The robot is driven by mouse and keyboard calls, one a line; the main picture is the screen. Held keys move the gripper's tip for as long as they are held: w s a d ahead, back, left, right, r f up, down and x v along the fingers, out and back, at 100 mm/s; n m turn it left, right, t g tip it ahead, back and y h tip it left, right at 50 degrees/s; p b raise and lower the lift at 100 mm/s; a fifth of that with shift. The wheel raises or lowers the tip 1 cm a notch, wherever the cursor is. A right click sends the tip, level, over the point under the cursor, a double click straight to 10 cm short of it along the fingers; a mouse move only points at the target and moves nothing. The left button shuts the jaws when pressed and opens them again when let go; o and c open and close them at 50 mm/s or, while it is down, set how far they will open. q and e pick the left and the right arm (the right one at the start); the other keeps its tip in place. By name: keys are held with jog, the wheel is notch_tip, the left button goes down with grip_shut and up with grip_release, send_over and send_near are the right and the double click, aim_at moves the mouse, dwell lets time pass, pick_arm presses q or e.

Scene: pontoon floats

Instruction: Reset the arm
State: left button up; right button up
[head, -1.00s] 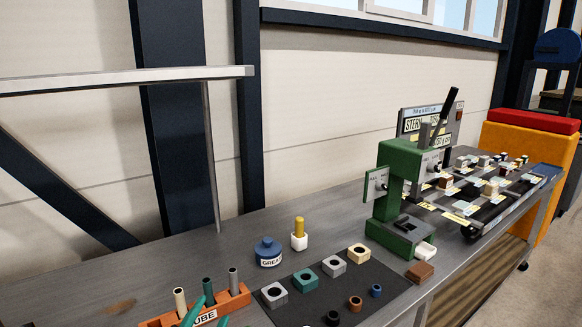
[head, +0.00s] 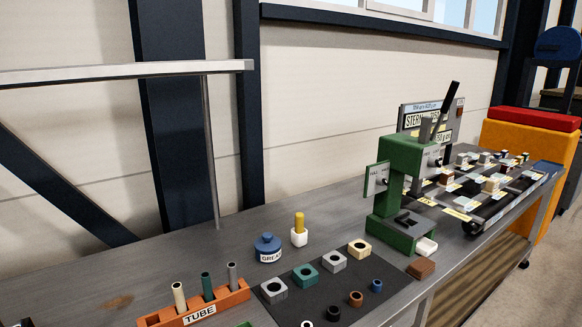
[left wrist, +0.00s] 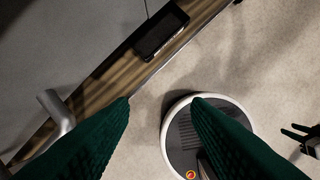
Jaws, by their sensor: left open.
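My left gripper (left wrist: 161,98) shows in the left wrist view as two dark green fingers, wide apart with nothing between them. It hangs over the floor beside the bench, and the fingers point toward the bench edge. In the head view I cannot make out the left gripper. My right gripper is not clearly seen in either view.
The bench holds an orange tube rack (head: 158,320), a blue grease pot (head: 268,248), a dark mat (head: 318,297) with several square blocks and rings, and a green press (head: 399,190). A dark tray (left wrist: 160,32) lies on the wooden lower shelf (left wrist: 107,92).

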pick_arm(q)
notch_tip(320, 180, down, 17)
jog(key=s+b, duration=0.2)
jog(key=b, duration=0.1)
jog(key=s+a+f+g+b, duration=0.1)
jog(key=s+f+b, duration=0.1)
jog(key=s+f, duration=0.6)
jog(key=s+a+f+g+b, duration=0.1)
jog(key=s+a+f+b, duration=0.1)
jog(key=s+f, duration=0.7)
notch_tip(320, 180, down, 6)
jog(key=shift+s+f+b, duration=0.1)
jog(key=shift+s+b, duration=0.05)
jog(key=shift+b, duration=0.15)
jog(key=shift+a, duration=0.1)
